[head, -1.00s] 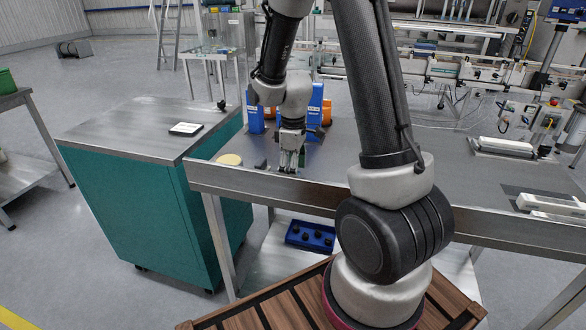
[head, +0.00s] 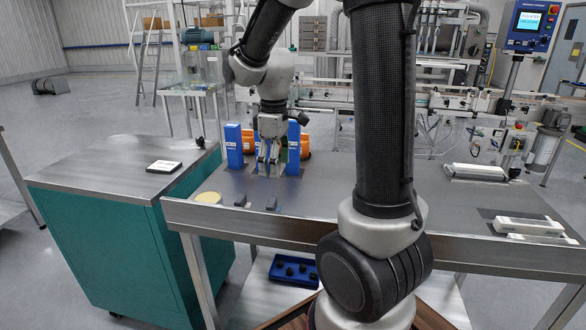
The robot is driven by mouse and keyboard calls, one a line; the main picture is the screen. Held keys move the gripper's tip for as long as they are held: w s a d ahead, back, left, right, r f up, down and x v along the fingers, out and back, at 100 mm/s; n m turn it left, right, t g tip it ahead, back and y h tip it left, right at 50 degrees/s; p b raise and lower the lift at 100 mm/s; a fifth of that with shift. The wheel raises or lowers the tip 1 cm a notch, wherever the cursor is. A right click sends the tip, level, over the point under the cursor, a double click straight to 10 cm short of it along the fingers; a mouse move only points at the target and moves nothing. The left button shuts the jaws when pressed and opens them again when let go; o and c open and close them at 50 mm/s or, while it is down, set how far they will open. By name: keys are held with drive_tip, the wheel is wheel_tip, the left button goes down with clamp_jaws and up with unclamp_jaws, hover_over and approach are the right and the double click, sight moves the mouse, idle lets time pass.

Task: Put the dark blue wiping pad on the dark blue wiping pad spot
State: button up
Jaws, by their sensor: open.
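Two small dark blocks stand on the grey table near its left front edge: a left block (head: 240,200) and a right block (head: 271,204). At this size I cannot tell for sure which is the dark blue wiping pad. No marked dark blue spot can be made out; it may be hidden under a block. My gripper (head: 268,172) points down, open and empty, behind and above the right block and apart from it. It is in front of the gap between two blue upright holders (head: 233,146) (head: 294,150).
A round yellowish disc (head: 208,197) lies at the table's left corner. Orange items (head: 306,146) stand by the holders. A teal cabinet (head: 105,255) is on the left. White bars (head: 528,226) lie at right. A blue tray (head: 292,270) sits on the lower shelf. Mid-table is clear.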

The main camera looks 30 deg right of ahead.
drive_tip(key=s+r+m+t, duration=0.2)
drive_tip(key=s+r+m, duration=0.2)
drive_tip(key=s, duration=0.5)
drive_tip(key=s+r+m+t, duration=0.1)
drive_tip(key=s+r+m, duration=0.3)
drive_tip(key=s, duration=0.6)
drive_tip(key=shift+d+r+t, duration=0.35)
drive_tip(key=shift+r+t, duration=0.05)
drive_tip(key=shift+r, duration=0.1)
